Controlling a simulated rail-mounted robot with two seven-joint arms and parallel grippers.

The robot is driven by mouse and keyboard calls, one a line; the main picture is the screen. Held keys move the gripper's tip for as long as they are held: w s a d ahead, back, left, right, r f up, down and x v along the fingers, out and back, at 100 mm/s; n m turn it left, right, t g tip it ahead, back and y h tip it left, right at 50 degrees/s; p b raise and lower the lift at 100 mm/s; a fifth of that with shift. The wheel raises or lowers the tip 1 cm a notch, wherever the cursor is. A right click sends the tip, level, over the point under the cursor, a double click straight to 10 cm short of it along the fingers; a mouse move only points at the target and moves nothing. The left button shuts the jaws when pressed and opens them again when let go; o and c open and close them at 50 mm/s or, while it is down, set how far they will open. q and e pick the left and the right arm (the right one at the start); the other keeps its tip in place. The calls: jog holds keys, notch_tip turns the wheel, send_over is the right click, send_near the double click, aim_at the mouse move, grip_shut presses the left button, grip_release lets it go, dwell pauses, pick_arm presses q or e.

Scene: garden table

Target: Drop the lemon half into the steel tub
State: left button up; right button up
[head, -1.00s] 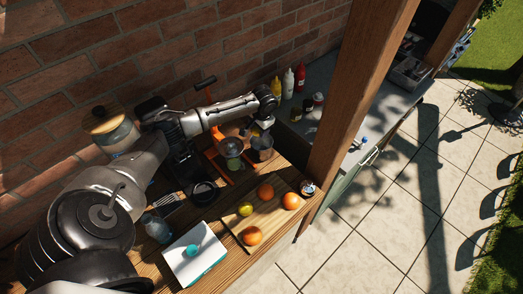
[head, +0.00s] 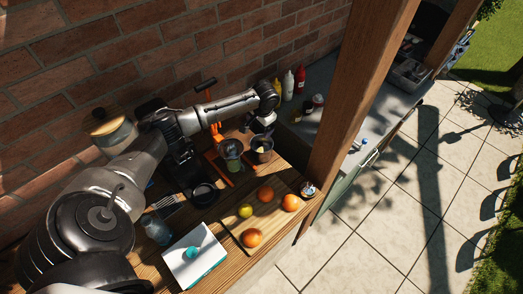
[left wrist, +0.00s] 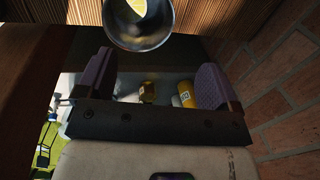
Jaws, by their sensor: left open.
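The steel tub (head: 262,156) stands on the wooden counter, to the right of the orange juice press (head: 229,165). It also shows at the top of the left wrist view (left wrist: 138,38), partly cut off by the frame. The yellow lemon half (left wrist: 139,7) shows within the tub's mouth in that view. I cannot tell whether it rests on the bottom. My left gripper (head: 264,126) is just above the tub. In the left wrist view its two jaws (left wrist: 153,85) are wide apart with nothing between them. My right gripper is not in view.
A cutting board (head: 268,222) holds several fruits at the front. A white box (head: 190,268), a glass bottle (head: 156,229) and a small black pan (head: 203,193) lie to its left. Sauce bottles (head: 288,85) stand behind on the grey counter. A wooden post (head: 358,90) rises at the right.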

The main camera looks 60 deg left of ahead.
pick_arm(q)
notch_tip(320, 180, up, 11)
jog(key=d, duration=0.1)
jog(key=shift+w+d+f, duration=0.15)
jog(key=shift+d, duration=0.25)
dwell(0.5)
